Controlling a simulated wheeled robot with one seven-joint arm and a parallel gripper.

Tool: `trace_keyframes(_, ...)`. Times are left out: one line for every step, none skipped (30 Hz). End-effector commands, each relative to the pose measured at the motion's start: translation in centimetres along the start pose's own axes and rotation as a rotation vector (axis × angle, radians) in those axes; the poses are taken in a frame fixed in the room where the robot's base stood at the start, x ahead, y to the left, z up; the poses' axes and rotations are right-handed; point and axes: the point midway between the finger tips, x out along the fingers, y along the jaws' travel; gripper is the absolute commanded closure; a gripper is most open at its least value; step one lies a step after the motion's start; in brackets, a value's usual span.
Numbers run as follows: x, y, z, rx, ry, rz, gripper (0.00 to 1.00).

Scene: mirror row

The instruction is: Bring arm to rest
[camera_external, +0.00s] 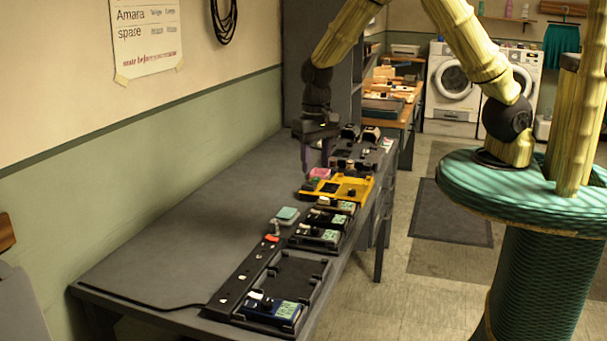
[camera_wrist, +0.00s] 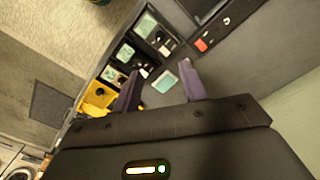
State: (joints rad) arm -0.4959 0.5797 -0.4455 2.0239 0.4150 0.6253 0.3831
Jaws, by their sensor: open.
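My arm reaches from its green base across the table in the external view. My gripper (camera_external: 315,152) hangs over the far part of the grey table (camera_external: 170,230), near the yellow unit (camera_external: 345,188). In the wrist view, my gripper (camera_wrist: 160,90) has its two purple fingers apart with nothing held between them. Past the fingertips, a small teal-topped block (camera_wrist: 165,83) lies on the table beside the row of devices. The same block shows in the external view (camera_external: 287,213).
A row of devices with green screens (camera_external: 320,238) lines the table's right edge. A dark tray (camera_external: 290,278) and a blue device (camera_external: 270,310) are at the near end. The table's left side is bare. Washing machines (camera_external: 452,85) stand at the back, and a floor mat (camera_external: 450,212) lies right of the table.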

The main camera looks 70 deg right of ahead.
Motion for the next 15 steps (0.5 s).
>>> trace_keyframes(-0.1,0.2,0.0,-0.003,0.000,-0.002,0.57)
trace_keyframes(-0.2,0.4,0.1,-0.007,0.000,-0.004,0.57)
trace_keyframes(-0.5,0.7,0.2,-0.016,0.000,-0.007,0.57)
trace_keyframes(-0.7,1.0,0.3,-0.025,0.000,-0.012,0.57)
trace_keyframes(-1.0,1.5,0.4,-0.037,0.000,-0.017,0.57)
trace_keyframes(-1.4,2.1,0.6,-0.058,0.004,-0.025,0.57)
trace_keyframes(-1.8,2.7,0.9,-0.077,0.006,-0.031,0.57)
trace_keyframes(-2.2,3.4,1.1,-0.098,0.009,-0.038,0.57)
trace_keyframes(-2.8,4.3,1.5,-0.130,0.018,-0.047,0.57)
trace_keyframes(-3.3,4.9,1.9,-0.158,0.024,-0.055,0.57)
trace_keyframes(-3.7,5.6,2.2,-0.186,0.034,-0.062,0.57)
trace_keyframes(-4.3,6.6,2.7,-0.226,0.046,-0.069,0.57)
trace_keyframes(-4.7,7.2,3.0,-0.256,0.058,-0.075,0.57)
trace_keyframes(-5.1,7.9,3.5,-0.286,0.069,-0.080,0.57)
trace_keyframes(-5.6,8.7,4.0,-0.327,0.087,-0.084,0.57)
